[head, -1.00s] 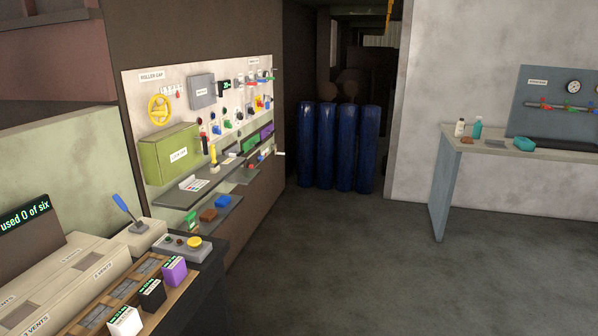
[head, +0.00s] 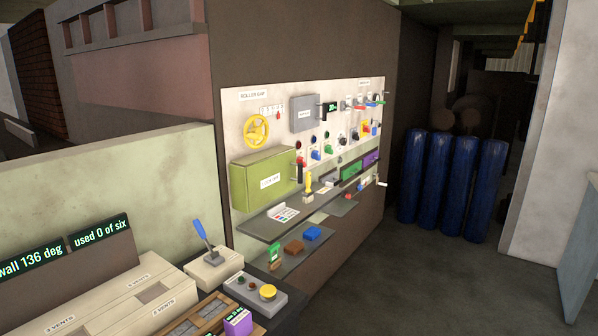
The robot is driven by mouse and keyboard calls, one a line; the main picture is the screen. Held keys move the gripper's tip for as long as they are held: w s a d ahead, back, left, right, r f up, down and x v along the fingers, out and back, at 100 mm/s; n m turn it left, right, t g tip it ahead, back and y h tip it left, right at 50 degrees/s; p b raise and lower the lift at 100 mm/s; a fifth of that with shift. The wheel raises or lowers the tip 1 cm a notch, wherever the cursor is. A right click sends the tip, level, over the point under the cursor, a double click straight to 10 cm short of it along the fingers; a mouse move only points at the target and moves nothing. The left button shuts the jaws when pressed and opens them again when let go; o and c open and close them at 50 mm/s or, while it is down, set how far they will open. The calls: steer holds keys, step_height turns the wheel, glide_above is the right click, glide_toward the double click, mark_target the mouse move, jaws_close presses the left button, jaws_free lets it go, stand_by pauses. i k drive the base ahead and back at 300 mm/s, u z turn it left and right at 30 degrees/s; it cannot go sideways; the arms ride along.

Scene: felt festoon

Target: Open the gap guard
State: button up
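A pale control board (head: 236,110) on the dark wall carries a "ROLLER GAP" label (head: 254,95) at its upper left. Below the label is a yellow handwheel (head: 256,130). A grey box (head: 304,113) with a small label sits right of the wheel. A larger green box (head: 262,180) with a white label and a dark upright handle (head: 299,172) is below the wheel. Both boxes look closed. Their labels are too small to read surely, so I cannot tell which is the gap guard. My gripper is not in view.
Shelves (head: 262,228) under the board hold small coloured items. A bench with a blue lever (head: 202,234), a yellow button (head: 268,292) and vent boxes (head: 125,305) fills the lower left. Blue cylinders (head: 440,185) stand at the right. Open floor (head: 430,285) lies in front.

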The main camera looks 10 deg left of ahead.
mark_target(268, 181)
steer(key=u, duration=0.35)
steer(key=i, duration=1.05)
steer(key=u, duration=0.3)
